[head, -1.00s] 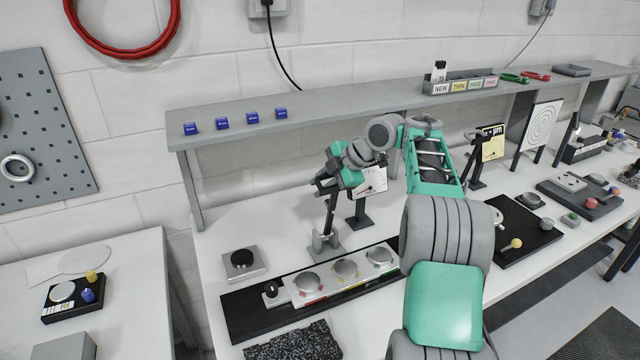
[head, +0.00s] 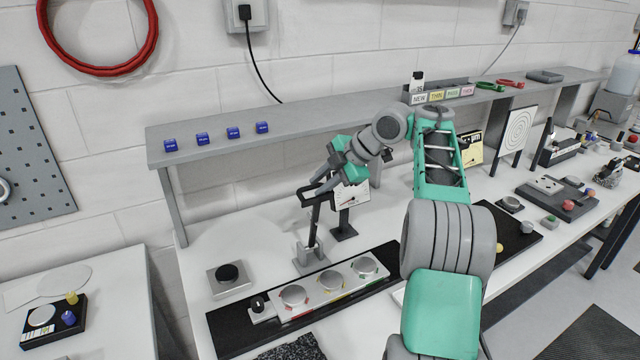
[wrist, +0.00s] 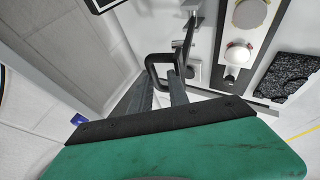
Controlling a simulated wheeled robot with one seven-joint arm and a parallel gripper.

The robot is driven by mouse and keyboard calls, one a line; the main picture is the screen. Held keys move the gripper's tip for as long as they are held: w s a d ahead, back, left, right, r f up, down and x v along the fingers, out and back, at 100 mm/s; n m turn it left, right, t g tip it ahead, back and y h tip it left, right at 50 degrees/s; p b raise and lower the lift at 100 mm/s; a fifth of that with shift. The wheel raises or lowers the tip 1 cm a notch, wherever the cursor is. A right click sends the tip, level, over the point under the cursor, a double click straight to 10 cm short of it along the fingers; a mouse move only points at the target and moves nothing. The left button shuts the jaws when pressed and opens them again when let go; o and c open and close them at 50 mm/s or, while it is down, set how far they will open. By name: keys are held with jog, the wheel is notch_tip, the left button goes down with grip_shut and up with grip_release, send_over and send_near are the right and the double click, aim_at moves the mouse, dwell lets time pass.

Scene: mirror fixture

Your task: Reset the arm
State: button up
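My gripper (head: 316,193) is at the end of my green and grey arm, above the white bench. It is right at the upper end of a dark upright post that rises from a small grey block (head: 309,252). In the wrist view the two dark fingers of my gripper (wrist: 165,88) stand apart, with a light gap between them. A dark squared loop (wrist: 158,58) shows at their tips, close to the post (wrist: 188,38). I cannot tell whether the fingers touch the loop or post. Behind stands a white dial gauge (head: 349,195) on a dark stand, partly covered by my arm.
A black strip (head: 232,340) with a plate of round silver discs (head: 331,286) lies in front of the block. A black knob on a grey plate (head: 229,277) is to its left. A grey shelf (head: 215,150) with several blue cubes runs behind. The bench's right half is cluttered.

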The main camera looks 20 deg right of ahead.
jog(key=shift+a, duration=0.1)
jog(key=a+m, duration=0.1)
jog(key=s+a+r+m, duration=0.1)
jog(key=a, duration=0.1)
jog(key=a+r+m, duration=0.1)
jog(key=a, duration=0.1)
jog(key=shift+s+a+h, duration=0.15)
jog(key=shift+h, duration=0.15)
jog(key=s+a+f+m+h, duration=0.2)
jog(key=s+a+f+m, duration=0.1)
jog(key=s+a+m, duration=0.4)
jog(key=s+a+f+m+h, duration=0.15)
jog(key=s+m, duration=0.35)
jog(key=s, duration=0.5)
jog(key=s+d+f+m+g+h, duration=0.1)
jog(key=s+f+m, duration=0.4)
jog(key=s+f, duration=0.3)
jog(key=shift+s+d+f+g, duration=0.15)
jog(key=shift+s+d+g, duration=0.2)
jog(key=shift+s, duration=0.9)
jog(key=shift+h, duration=0.25)
